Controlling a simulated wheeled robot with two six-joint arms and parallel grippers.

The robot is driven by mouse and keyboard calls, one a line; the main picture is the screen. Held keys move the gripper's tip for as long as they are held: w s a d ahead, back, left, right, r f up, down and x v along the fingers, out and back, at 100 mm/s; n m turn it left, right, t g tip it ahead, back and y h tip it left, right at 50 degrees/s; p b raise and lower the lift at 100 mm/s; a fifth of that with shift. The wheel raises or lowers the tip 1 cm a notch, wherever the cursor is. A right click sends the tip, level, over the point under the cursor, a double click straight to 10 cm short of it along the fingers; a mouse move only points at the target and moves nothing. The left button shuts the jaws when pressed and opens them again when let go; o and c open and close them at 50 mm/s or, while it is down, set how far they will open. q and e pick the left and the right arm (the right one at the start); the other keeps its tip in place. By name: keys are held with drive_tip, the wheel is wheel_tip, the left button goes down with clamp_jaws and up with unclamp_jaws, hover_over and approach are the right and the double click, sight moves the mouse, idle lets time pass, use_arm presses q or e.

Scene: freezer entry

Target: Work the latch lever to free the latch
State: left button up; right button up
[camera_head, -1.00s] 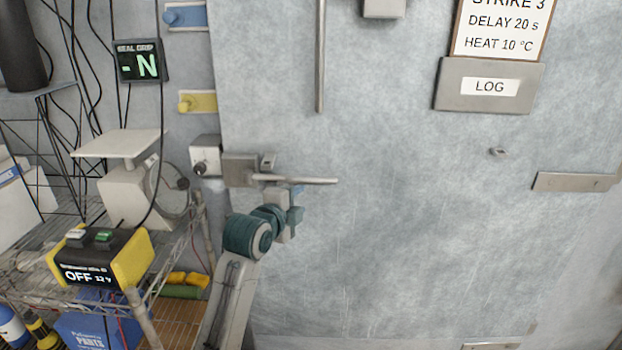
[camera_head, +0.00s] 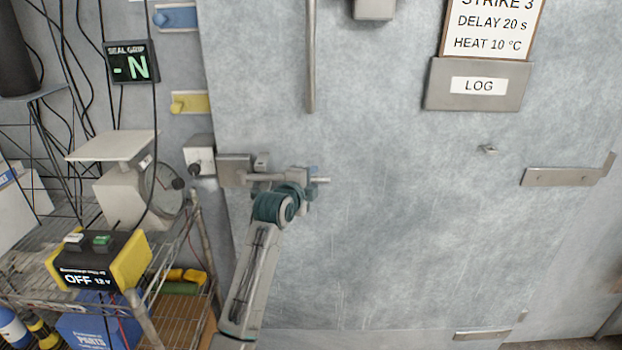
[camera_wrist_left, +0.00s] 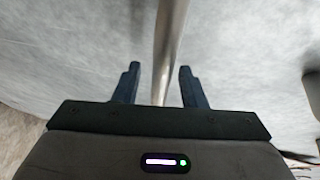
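The latch lever (camera_head: 262,177) is a pale metal bar that runs nearly level to the right from the grey latch block (camera_head: 236,169) at the left edge of the freezer door. My left gripper (camera_head: 314,178) is at the lever's outer part, in front of the door. In the left wrist view the lever (camera_wrist_left: 170,45) passes between the two dark fingers of my left gripper (camera_wrist_left: 157,85). A gap shows on both sides of the bar, so the fingers are open around it. The lever's tip sticks out just past the gripper. My right gripper is not seen.
A wire shelf (camera_head: 40,290) stands at the left with a white scale (camera_head: 125,195) and a yellow-black box (camera_head: 100,262) reading OFF. A vertical door handle (camera_head: 311,60) is above the lever.

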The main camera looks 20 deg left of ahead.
use_arm(q)
drive_tip(key=c, duration=0.6)
clamp_jaws()
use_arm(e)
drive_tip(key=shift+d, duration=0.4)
